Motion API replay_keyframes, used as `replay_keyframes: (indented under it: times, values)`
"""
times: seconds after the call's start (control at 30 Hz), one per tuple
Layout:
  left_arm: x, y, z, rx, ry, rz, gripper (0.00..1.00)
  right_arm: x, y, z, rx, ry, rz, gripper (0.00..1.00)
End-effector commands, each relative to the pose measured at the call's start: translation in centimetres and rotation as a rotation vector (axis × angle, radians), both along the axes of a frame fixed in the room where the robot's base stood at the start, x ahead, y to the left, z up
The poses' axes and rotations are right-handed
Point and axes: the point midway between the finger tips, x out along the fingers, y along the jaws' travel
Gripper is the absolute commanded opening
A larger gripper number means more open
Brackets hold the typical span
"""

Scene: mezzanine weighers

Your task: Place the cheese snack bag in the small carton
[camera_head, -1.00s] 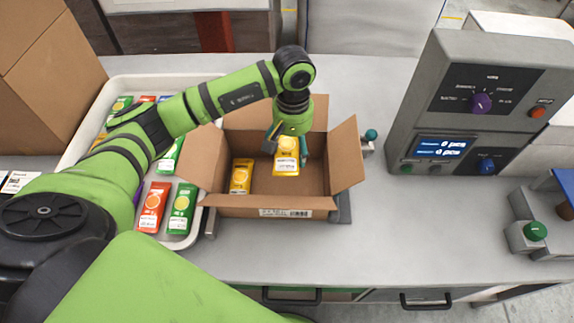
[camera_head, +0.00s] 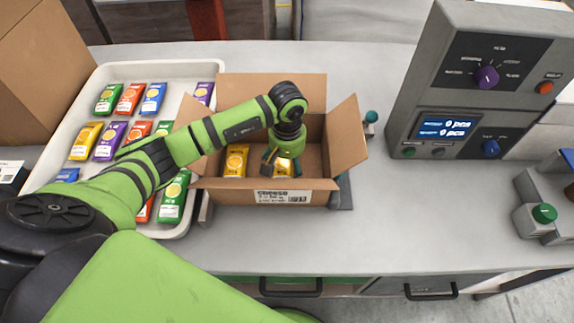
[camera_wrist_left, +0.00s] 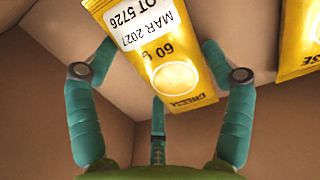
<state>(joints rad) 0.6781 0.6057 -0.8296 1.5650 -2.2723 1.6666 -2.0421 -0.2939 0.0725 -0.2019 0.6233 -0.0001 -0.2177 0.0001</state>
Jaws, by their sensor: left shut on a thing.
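The front wall hides the lower end of the held bag. In the left wrist view the held bag (camera_wrist_left: 160,48) sits between the fingers. Another yellow cheese bag (camera_head: 236,161) stands in the left part of the carton; it also shows at the right edge in the left wrist view (camera_wrist_left: 298,40). My right gripper is not in view.
A white tray (camera_head: 112,71) of snack bags in several colours lies left of the carton. A grey weigher console (camera_head: 440,105) with a blue display stands at the right.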

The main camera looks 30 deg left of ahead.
Motion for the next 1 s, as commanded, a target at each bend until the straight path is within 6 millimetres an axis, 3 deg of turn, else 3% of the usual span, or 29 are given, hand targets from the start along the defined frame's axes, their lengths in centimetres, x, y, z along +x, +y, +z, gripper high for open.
replay_keyframes:
  times: [0.33,0.37,0.4,0.83,1.0]
  values:
    - [0.1,0.0,-0.3,0.001,-0.002,0.001,0.49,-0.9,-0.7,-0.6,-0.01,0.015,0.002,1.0]
    - [0.1,0.0,-0.1,0.001,-0.002,0.001,0.93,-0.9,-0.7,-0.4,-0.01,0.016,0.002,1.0]
    - [0.1,0.0,-0.1,0.001,-0.002,0.001,1.0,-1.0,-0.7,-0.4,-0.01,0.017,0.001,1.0]
    - [0.0,0.0,0.3,0.0,0.0,0.001,1.0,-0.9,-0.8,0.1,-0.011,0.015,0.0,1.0]
    - [0.2,0.1,3.1,0.002,-0.005,0.0,1.0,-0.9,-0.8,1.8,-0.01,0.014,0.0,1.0]
